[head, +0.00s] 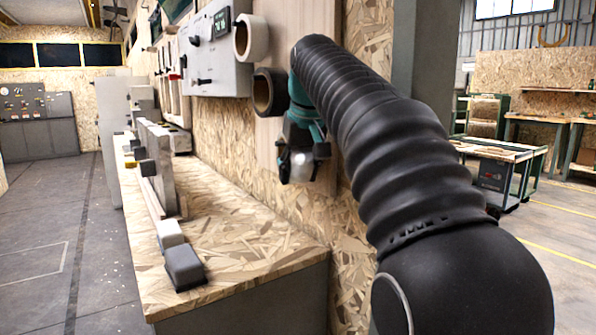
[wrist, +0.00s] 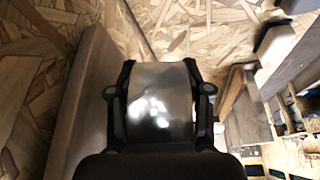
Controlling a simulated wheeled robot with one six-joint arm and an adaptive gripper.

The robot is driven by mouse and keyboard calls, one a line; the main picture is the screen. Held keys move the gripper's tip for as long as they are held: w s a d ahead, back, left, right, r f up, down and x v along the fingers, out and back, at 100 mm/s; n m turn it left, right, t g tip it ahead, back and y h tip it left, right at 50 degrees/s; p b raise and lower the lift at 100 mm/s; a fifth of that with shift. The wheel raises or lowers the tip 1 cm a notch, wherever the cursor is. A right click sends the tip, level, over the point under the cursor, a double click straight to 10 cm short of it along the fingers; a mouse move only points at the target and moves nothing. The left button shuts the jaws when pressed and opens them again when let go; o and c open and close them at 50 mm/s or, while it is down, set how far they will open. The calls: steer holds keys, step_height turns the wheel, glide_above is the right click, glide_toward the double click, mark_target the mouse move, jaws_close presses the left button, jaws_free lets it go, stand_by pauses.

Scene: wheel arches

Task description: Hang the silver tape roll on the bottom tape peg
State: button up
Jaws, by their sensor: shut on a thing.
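My gripper (head: 303,158) is shut on the silver tape roll (head: 300,167), which shows between its fingers in front of the pale wooden board. In the wrist view the roll (wrist: 160,108) fills the space between the two fingers of my gripper (wrist: 160,78), its shiny curved side facing the camera. A white tape roll (head: 242,40) hangs at the top of the board, with a black tape roll (head: 262,93) below it. The bottom tape peg is not visible. I cannot tell whether the silver roll touches the board.
A chipboard bench (head: 228,243) juts out below, with grey and white blocks (head: 184,267) near its front edge. A grey control box (head: 213,60) is mounted left of the tape rolls. The pale board (head: 267,150) stands close beside my gripper. Open floor lies left.

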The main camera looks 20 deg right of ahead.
steer(key=o, duration=1.5)
steer(key=v, duration=1)
steer(key=shift+r, duration=0.35)
steer(key=shift+m+t, duration=0.3)
steer(key=shift+t, duration=0.2)
steer(key=s+f, duration=0.8)
steer(key=f, duration=0.4)
steer(key=s+a+f, duration=0.1)
steer(key=s+f, duration=0.7)
steer(key=f, duration=0.4)
steer(key=s+a+f, duration=0.1)
steer(key=s+f, duration=0.7)
steer(key=f, duration=0.5)
steer(key=shift+s+a, duration=0.1)
